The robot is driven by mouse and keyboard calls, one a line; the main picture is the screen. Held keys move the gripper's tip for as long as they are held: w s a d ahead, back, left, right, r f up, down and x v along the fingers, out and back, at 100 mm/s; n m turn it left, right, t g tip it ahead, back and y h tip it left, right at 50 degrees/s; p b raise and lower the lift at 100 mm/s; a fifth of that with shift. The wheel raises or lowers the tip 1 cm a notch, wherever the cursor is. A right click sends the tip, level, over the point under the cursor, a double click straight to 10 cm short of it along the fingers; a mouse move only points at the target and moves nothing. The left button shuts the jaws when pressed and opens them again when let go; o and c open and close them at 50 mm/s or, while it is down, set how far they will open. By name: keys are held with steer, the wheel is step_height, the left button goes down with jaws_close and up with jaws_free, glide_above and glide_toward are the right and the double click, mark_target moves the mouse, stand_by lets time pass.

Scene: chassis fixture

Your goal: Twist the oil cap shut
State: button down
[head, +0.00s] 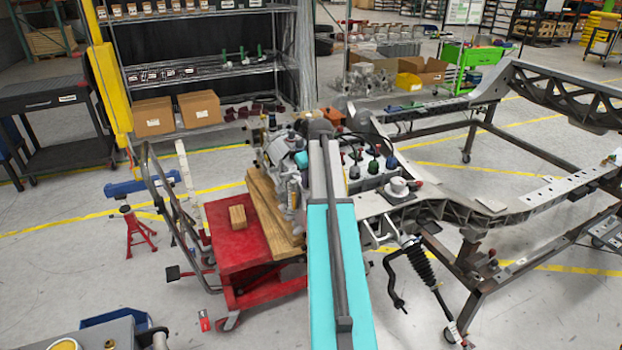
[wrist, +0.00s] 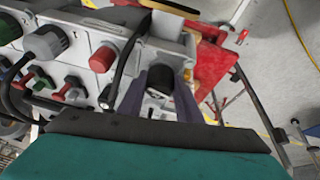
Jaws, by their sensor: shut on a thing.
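In the wrist view my gripper (wrist: 160,88) reaches down to the grey engine block, with one finger on each side of a dark round cap, which I take to be the oil cap (wrist: 161,76). The fingers are shut on it, and the cap appears seated on the block. Its lower part is hidden, so its turn angle cannot be told. In the head view the engine (head: 291,185) stands on a wooden block; my arm covers the gripper and the cap.
A red knob (wrist: 102,59), a grey round connector (wrist: 45,42) and black cables lie left of the fingers. A red cart (head: 238,243) carries the engine and its wooden block. The large metal chassis frame (head: 440,208) stands to the right.

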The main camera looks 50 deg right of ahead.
steer(key=shift+a+m+g+h+p, duration=0.1)
steer(key=shift+m+g+h+p, duration=0.3)
steer(key=shift+m, duration=1.2)
steer(key=shift+f, duration=0.1)
steer(key=shift+w+m+g+h, duration=0.1)
steer(key=shift+m+g+h, duration=0.5)
steer(key=shift+m, duration=1.4)
steer(key=shift+a, duration=0.1)
steer(key=c, duration=1.2)
jaws_free()
steer(key=shift+w+f, duration=0.1)
steer(key=shift+f, duration=0.05)
steer(key=shift+r, duration=0.25)
